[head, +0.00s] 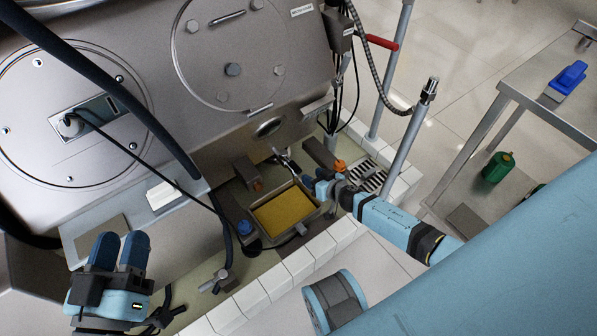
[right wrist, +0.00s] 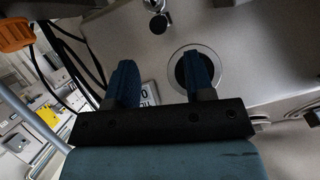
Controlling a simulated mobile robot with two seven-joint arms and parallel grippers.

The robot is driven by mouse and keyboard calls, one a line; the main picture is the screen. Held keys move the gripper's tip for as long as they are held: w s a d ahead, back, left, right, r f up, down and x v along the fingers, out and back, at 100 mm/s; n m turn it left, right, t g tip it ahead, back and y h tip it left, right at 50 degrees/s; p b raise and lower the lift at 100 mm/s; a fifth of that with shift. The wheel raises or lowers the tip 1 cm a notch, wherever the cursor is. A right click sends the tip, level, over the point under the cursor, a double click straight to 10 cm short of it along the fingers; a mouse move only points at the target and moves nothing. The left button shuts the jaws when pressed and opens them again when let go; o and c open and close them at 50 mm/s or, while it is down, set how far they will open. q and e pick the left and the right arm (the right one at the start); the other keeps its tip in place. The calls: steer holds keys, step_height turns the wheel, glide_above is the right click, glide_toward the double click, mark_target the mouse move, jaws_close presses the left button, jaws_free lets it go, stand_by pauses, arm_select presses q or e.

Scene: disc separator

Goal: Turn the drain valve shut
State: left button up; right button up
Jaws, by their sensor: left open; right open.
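A small metal valve with a spout (head: 284,158), which looks like the drain valve, sits low on the machine's front, just above a tray of yellow liquid. Its handle position is too small to tell. In the right wrist view a metal fitting (right wrist: 157,14) shows at the top, beyond the fingers; I cannot tell whether it is this valve. My right gripper (head: 313,183) is open and empty, low by the tray's right side, right of and below the valve. Its spread fingers show in the right wrist view (right wrist: 161,72). My left gripper (head: 119,242) is open and empty at the lower left.
The tray (head: 301,229) stands in a basin with a white tiled kerb (head: 268,285). A floor grate (head: 369,176) lies to the right. A hose and a pole rise behind my right arm. A metal table (head: 530,95) stands right.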

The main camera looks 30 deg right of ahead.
mark_target(300, 169)
steer(key=b+x, duration=0.2)
steer(key=x, duration=0.4)
steer(key=shift+w+f, duration=0.2)
steer(key=shift+w, duration=0.05)
arm_select(q)
steer(key=shift+d+f+m+g+b, duration=0.2)
steer(key=shift+f+g, duration=0.35)
steer(key=shift+f, duration=0.8)
steer(key=shift+f+m+g+b, duration=0.1)
steer(key=shift+f+g+b, duration=0.3)
steer(key=shift+f, duration=0.95)
arm_select(e)
steer(key=shift+w+a+f, duration=0.15)
steer(key=shift+w+a, duration=0.05)
steer(key=shift+w, duration=0.5)
steer(key=shift+c, duration=0.3)
jaws_close()
